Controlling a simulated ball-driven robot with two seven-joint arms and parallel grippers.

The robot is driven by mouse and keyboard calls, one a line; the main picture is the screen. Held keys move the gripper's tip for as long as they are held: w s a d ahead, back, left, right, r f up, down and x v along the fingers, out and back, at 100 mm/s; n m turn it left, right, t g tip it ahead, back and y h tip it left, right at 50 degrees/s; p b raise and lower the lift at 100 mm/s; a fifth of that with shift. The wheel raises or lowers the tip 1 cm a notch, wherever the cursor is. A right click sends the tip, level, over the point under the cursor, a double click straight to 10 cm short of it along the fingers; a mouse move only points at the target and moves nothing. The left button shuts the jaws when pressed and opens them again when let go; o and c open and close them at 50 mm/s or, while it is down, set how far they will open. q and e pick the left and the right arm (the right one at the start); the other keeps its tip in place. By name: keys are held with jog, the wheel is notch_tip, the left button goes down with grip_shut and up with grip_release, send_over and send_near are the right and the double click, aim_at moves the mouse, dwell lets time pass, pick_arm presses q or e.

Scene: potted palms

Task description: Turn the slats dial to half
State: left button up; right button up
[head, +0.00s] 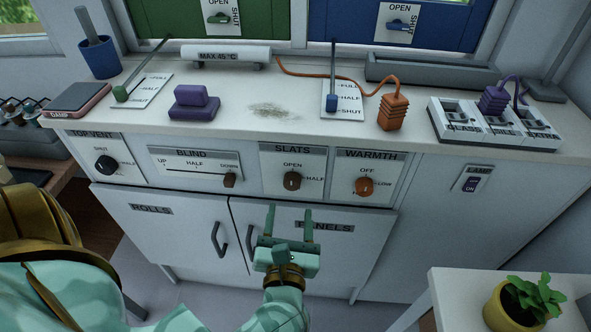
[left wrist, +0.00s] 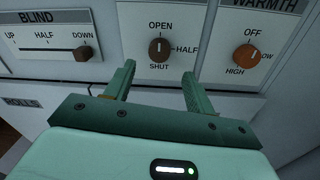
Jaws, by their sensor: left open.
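The slats dial (head: 292,181) is a round brown knob on a white panel under the counter, labelled OPEN at its top, HALF at its right and SHUT at its bottom. In the left wrist view the dial (left wrist: 159,50) has a white mark that looks upright, toward OPEN. My left gripper (head: 289,210) is open and empty, with its two green fingers pointing up at the cabinet just below the dial. In the left wrist view the fingers of my left gripper (left wrist: 158,72) sit either side of the space below the dial, apart from it. My right gripper is not in view.
The blind slider (head: 230,180) is left of the dial, and the orange warmth dial (head: 365,186) is close on its right. Cabinet doors with handles (head: 216,240) lie below. A potted plant (head: 525,300) stands on a white table at the lower right.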

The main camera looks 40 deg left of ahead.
aim_at(292, 186)
pick_arm(q)
jog(key=x, duration=0.7)
jog(key=shift+b, duration=0.35)
jog(key=c, duration=1)
